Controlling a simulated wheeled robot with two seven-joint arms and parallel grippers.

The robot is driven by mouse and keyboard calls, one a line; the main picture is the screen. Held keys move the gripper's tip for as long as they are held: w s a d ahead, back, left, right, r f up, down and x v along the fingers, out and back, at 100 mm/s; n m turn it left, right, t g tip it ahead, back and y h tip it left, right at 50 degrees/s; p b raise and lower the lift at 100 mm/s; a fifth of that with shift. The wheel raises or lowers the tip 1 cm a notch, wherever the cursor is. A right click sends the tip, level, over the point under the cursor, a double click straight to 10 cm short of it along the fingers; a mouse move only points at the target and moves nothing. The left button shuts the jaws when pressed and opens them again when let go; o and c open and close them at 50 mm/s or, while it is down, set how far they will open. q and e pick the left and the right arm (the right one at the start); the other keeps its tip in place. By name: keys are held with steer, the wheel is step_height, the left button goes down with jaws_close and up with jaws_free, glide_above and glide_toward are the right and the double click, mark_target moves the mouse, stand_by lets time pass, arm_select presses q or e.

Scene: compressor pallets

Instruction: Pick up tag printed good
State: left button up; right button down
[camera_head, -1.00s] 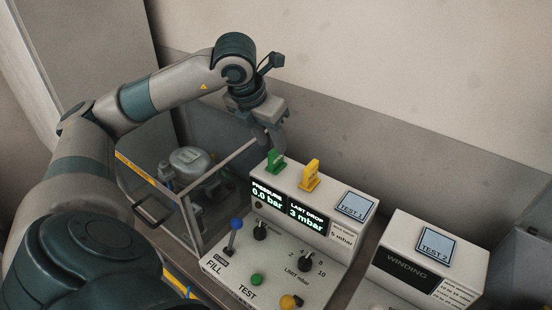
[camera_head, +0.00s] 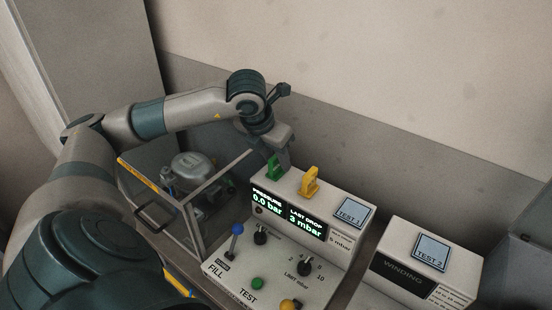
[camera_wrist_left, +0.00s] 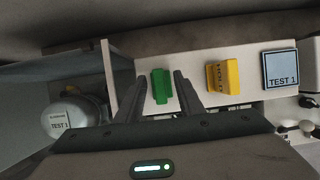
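A green tag (camera_head: 272,167) stands on top of the tester's white display box; its printing is too small to read in the head view. In the left wrist view the green tag (camera_wrist_left: 161,86) is between the two dark fingers of my left gripper (camera_wrist_left: 159,92), with a gap on each side. My left gripper (camera_head: 281,160) is open and low over the box at the tag. A yellow tag (camera_head: 310,181) stands to the right of it; in the left wrist view this yellow tag (camera_wrist_left: 222,77) appears to read HOLD. My right gripper is out of view.
A clear-walled cabinet with a compressor (camera_head: 191,168) stands left of the box. A TEST 1 pad (camera_head: 350,212) lies right of the tags. The control panel (camera_head: 262,268) with lever and knobs is in front. A winding tester (camera_head: 407,268) stands at right.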

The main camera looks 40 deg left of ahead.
arm_select(q)
jaws_close()
steer(key=shift+r, duration=0.2)
stand_by(0.3)
steer(key=shift+r+b, duration=0.55)
steer(key=shift+r, duration=0.3)
step_height(320, 180, up, 2)
steer(key=shift+w+d+r+b, duration=0.1)
steer(key=shift+b, duration=0.25)
steer(key=w+d+r+b, duration=0.1)
steer(key=w+d+r, duration=0.3)
steer(key=d, duration=0.6)
steer(key=shift+w+d+r, duration=0.15)
steer(key=shift+d+r, duration=0.15)
steer(key=shift+r, duration=1.05)
